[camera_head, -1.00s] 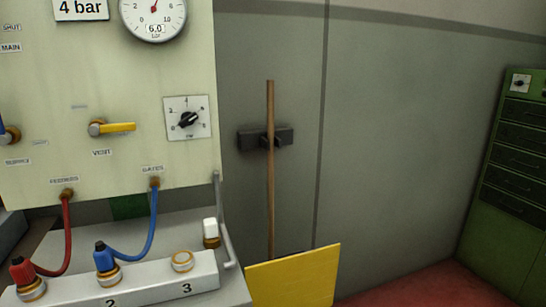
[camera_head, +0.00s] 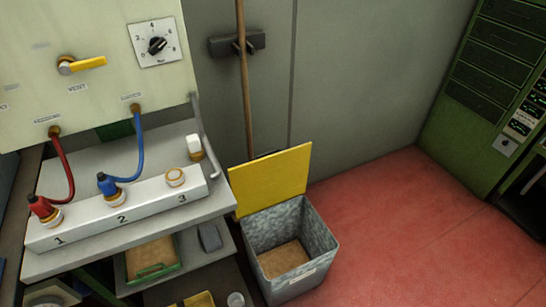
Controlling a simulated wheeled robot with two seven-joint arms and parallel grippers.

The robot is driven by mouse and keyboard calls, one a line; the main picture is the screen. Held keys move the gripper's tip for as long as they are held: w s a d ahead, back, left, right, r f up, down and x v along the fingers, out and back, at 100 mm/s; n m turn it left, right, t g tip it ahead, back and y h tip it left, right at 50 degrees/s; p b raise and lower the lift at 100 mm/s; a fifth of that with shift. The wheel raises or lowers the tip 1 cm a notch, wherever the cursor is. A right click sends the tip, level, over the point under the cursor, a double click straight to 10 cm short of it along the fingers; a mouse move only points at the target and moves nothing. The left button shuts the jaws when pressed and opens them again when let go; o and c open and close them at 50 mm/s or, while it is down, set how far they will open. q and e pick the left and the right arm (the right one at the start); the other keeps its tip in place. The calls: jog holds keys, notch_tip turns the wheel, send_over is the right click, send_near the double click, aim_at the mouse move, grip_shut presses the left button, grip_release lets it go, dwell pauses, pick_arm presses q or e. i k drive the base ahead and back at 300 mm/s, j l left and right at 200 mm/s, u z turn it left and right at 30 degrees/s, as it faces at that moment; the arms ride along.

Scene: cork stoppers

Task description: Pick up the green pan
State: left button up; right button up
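A green pan (camera_head: 155,271) sits on the shelf under the bench top, at the lower left of the head view. Its green front rim or handle faces me, and its inside looks flat and brown. The bench top above hides part of its back. Neither of my grippers is in view.
The bench top holds a white block (camera_head: 130,212) numbered 1 to 3 with red and blue hose plugs. A grey object (camera_head: 209,237) lies right of the pan. A metal bin (camera_head: 318,245) with its yellow lid (camera_head: 272,178) raised stands right of the bench. Red floor is clear further right.

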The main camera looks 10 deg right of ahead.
aim_at(144, 263)
jog(key=u, duration=1.15)
